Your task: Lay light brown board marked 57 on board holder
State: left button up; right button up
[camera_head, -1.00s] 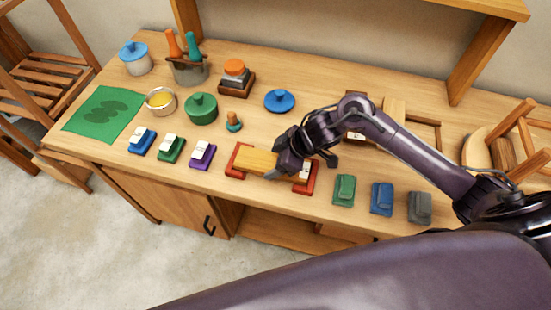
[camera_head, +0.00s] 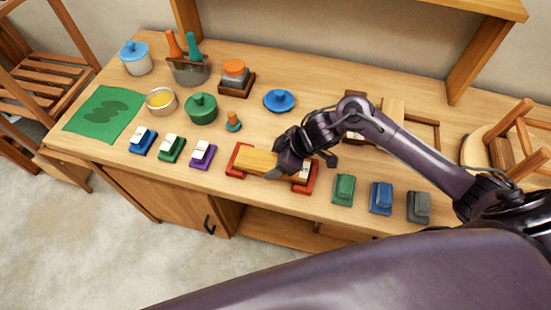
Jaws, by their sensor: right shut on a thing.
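The light brown board (camera_head: 257,162) lies across the red board holder (camera_head: 237,172), its left end between the left holder's raised sides. Its right part passes under my right gripper (camera_head: 281,170). A white label shows at the right end, by the right red piece of the holder (camera_head: 308,184); I cannot read its number. My right gripper is shut on the board, low over the holder. The gripper hides the board's middle right part. I cannot tell whether the board rests fully on both red pieces. My left gripper is not in view.
Blue, green and purple blocks with white tops (camera_head: 203,152) stand to the left. Green, blue and grey blocks (camera_head: 381,197) stand to the right.

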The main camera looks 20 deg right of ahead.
jog(key=shift+f, duration=0.25)
jog(key=o, duration=1.4)
jog(key=shift+o, duration=0.2)
notch_tip(320, 180, up, 7)
jog(key=p, duration=0.8)
